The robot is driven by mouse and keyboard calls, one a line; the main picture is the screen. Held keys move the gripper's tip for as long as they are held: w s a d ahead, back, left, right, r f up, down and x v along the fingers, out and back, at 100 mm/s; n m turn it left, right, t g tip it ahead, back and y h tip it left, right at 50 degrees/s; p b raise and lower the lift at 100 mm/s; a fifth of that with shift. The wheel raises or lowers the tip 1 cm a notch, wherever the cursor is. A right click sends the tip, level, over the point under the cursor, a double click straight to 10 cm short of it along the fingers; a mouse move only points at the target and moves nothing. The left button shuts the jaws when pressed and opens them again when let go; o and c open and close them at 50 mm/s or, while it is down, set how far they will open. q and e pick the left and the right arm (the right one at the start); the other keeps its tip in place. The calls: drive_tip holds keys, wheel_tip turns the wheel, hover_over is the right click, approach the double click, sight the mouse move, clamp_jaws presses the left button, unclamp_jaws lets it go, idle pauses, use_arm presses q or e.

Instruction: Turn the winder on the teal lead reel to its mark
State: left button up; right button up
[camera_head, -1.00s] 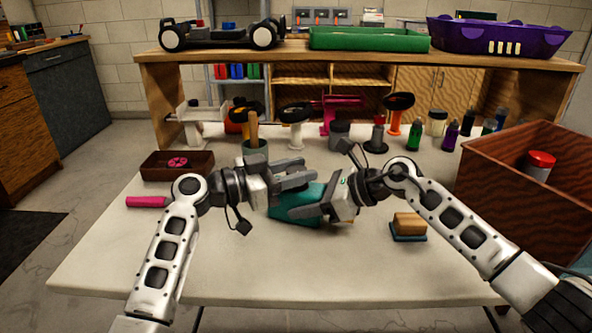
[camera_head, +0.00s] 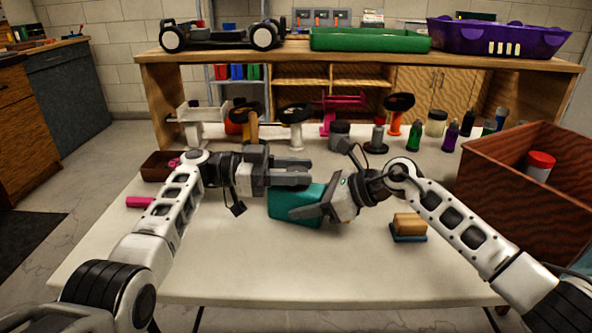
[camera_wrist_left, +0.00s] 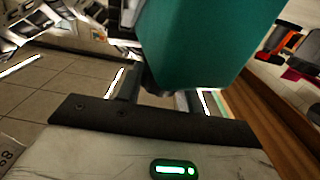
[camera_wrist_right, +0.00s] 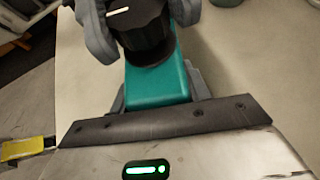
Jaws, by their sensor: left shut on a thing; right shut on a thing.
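The teal lead reel (camera_head: 285,201) is held a little above the table's middle, partly hidden by both grippers. My right gripper (camera_head: 308,211) is shut on its teal body, which also shows between the fingers in the right wrist view (camera_wrist_right: 155,85). A black ribbed winder (camera_wrist_right: 145,30) with a white line sits on the reel. My left gripper (camera_head: 308,177) is shut on the winder, its grey fingers on either side of it. In the left wrist view the reel (camera_wrist_left: 205,40) stands just beyond the fingers. I cannot make out a mark on the reel body.
A tan and blue block (camera_head: 409,226) lies right of the grippers. A pink stick (camera_head: 138,202) and a brown tray (camera_head: 155,166) are at left. A large brown crate (camera_head: 520,200) stands at right. Bottles and reel-like stands line the back. The table's front is clear.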

use_arm(q)
drive_tip(key=shift+f+m+g, duration=0.15)
drive_tip(key=shift+m+g, duration=0.25)
drive_tip(key=shift+g, duration=0.3)
drive_tip(key=o, duration=1)
wheel_tip(320, 180, up, 10)
drive_tip(key=shift+s+r, duration=0.1)
